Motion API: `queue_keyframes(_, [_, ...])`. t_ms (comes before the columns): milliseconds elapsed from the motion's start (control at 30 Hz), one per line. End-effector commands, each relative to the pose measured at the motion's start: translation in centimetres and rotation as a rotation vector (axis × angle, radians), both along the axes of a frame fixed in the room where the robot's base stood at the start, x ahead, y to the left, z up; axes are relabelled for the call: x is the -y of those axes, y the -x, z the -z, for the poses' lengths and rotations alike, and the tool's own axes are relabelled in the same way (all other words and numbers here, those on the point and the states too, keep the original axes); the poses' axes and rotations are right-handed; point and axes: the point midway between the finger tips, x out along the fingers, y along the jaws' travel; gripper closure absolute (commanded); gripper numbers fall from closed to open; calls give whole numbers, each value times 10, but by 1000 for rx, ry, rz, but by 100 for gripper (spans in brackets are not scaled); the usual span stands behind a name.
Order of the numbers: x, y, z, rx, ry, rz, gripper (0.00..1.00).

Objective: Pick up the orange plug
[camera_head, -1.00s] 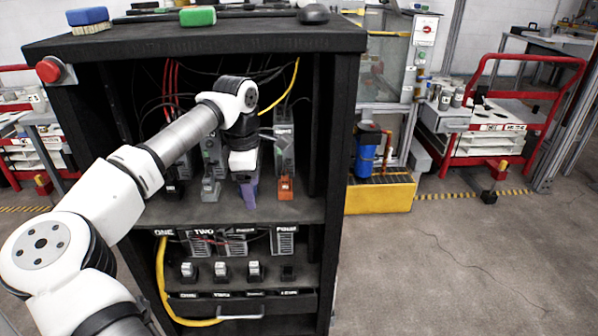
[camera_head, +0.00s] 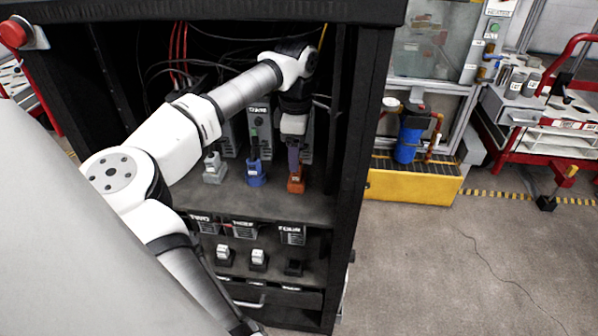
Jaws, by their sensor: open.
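The orange plug (camera_head: 296,184) stands upright on the cabinet's middle shelf (camera_head: 270,205), at the right of a row of plugs. My gripper (camera_head: 294,165), with purple fingers, points down right at the top of the orange plug. The fingers overlap the plug's upper part in the picture, so I cannot tell whether they touch it or are around it. The gripper is open. The device behind the plug is partly hidden by my gripper.
A blue plug (camera_head: 256,176) stands just left of the orange one, and a grey plug (camera_head: 213,170) farther left. The cabinet's black right wall (camera_head: 352,150) is close to the right. Cables (camera_head: 180,50) hang above. Several small plugs sit on the lower shelf.

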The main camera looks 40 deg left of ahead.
Motion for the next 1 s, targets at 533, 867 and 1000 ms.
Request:
queue_keyframes(533, [4,3,48,0,0,0,33])
queue_keyframes(867, [4,3,48,0,0,0,71])
queue_keyframes(1000, [4,3,48,0,0,0,79])
